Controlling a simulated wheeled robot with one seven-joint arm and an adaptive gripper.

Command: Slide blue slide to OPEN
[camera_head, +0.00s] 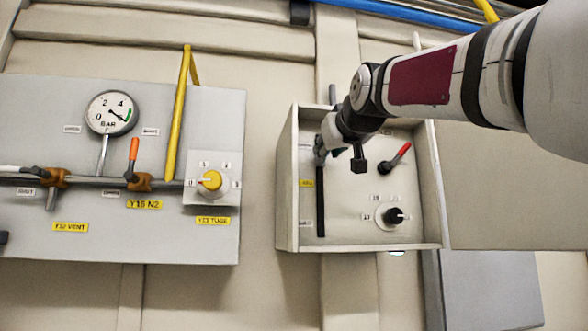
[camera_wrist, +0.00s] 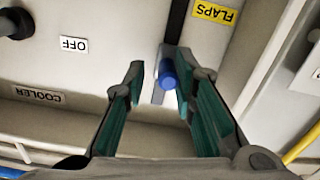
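In the wrist view the blue slide (camera_wrist: 169,77) is a small blue knob on a grey plate in a dark vertical slot. My gripper (camera_wrist: 158,88) is open, with its two green-padded fingers apart. The knob lies between the fingertips, close to the right finger; I cannot tell whether they touch. In the head view my gripper (camera_head: 322,150) is at the upper part of the slot (camera_head: 320,205), inside the open box at the right, and hides the blue knob. A yellow FLAPS label (camera_wrist: 214,12) is beside the slot.
The box (camera_head: 286,195) has raised side walls close to my gripper. It also holds a red-tipped lever (camera_head: 400,153) and a black knob (camera_head: 393,215). At the left is a panel (camera_head: 90,240) with a gauge (camera_head: 111,112), pipes and a yellow knob (camera_head: 211,180).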

